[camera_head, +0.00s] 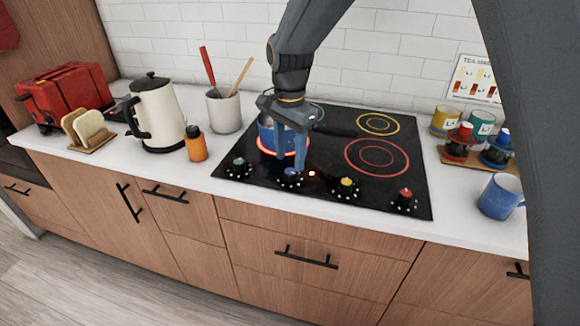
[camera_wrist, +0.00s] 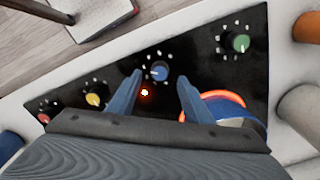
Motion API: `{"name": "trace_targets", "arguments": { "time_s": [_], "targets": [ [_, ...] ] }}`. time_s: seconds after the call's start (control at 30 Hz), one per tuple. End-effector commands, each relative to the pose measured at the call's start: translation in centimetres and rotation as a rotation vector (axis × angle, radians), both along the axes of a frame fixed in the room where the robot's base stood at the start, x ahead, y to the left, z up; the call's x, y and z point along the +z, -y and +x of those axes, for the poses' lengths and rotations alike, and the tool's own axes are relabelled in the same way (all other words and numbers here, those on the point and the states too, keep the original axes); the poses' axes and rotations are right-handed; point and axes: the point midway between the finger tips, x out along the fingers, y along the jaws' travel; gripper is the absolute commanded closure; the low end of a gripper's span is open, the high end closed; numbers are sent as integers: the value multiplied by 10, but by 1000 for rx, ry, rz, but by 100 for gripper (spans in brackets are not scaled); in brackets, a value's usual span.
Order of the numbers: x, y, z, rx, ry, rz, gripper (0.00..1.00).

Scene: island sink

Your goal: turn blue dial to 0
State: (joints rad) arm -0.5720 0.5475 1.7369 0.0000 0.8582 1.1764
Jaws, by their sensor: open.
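The blue dial (camera_head: 291,176) is on the front strip of the black cooktop (camera_head: 330,188), between the green dial and the yellow dial. In the wrist view the blue dial (camera_wrist: 159,71) shows just beyond and between my fingertips, with white marks around it. My gripper (camera_head: 290,158) points down over the cooktop, and its fingers (camera_wrist: 158,85) are apart with nothing between them. I cannot tell whether a finger touches the dial. A small red light glows beside the blue dial. The dial's exact setting is too small to read.
A blue pot (camera_head: 267,136) stands on a glowing orange-red ring right behind my gripper. The green dial (camera_head: 239,163), yellow dial (camera_head: 347,184) and red dial (camera_head: 404,197) sit along the same edge. An orange bottle (camera_head: 196,145) and blue mug (camera_head: 500,196) flank the cooktop.

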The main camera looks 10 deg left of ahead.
Motion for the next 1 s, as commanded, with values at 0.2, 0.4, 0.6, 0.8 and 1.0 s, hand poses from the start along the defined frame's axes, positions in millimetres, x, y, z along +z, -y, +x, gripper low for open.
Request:
{"name": "trace_targets", "arguments": {
  "time_s": [0.2,0.4,0.6,0.8,1.0],
  "targets": [
    [-32,1,-1,0,-3,-2,54],
    [-46,1,0,0,0,0,54],
    [-47,1,0,1,1,0,54],
    [-47,1,0,1,1,1,76],
    [-47,1,0,2,1,1,95]
  ]
}}
